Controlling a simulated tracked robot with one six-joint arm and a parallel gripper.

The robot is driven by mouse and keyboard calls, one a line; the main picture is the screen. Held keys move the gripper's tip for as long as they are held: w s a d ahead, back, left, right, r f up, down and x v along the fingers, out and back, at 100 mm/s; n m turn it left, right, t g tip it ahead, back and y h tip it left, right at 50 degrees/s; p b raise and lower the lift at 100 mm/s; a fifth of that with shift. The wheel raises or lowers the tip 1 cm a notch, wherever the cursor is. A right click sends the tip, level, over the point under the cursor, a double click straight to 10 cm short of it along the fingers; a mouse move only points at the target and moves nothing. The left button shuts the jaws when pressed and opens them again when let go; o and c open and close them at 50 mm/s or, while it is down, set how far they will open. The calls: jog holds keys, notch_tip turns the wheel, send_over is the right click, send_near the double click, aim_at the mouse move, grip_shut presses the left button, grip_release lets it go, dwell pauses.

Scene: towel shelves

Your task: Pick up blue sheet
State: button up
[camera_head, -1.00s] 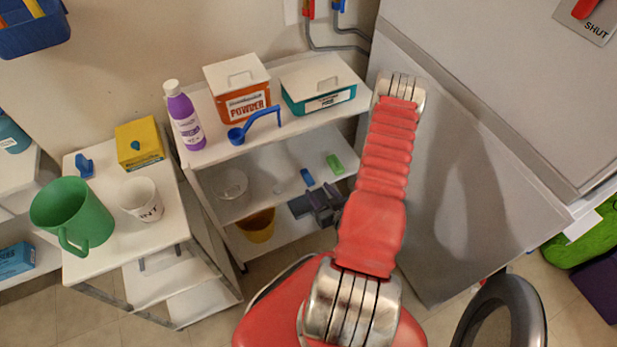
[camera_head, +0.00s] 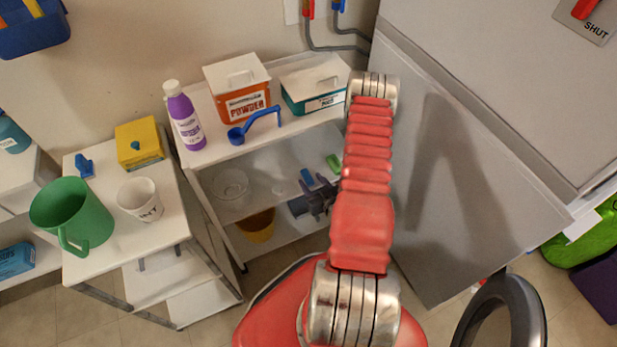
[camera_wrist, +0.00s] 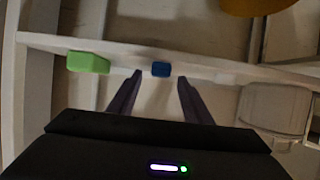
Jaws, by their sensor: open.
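A small blue sheet (camera_head: 307,178) lies on the middle shelf of the white rack, left of a green piece. In the wrist view the blue sheet (camera_wrist: 161,68) is near the shelf's edge, between the lines of my two fingers. My gripper (camera_wrist: 160,78) is open and empty, with one fingertip on each side of the sheet. I cannot tell the gap in depth between the fingertips and the sheet. In the head view my gripper (camera_head: 315,203) is at the rack's front, partly hidden by my red arm.
The green piece (camera_wrist: 88,62) lies left of the sheet in the wrist view. A clear container (camera_head: 231,184) stands on the same shelf, and a yellow bucket (camera_head: 257,226) below. The top shelf holds a powder box (camera_head: 243,103). A grey cabinet (camera_head: 450,190) borders the right.

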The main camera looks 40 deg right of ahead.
aim_at(307, 178)
jog(key=shift+x, duration=1.5)
jog(key=shift+c, duration=0.2)
jog(key=c, duration=1.1)
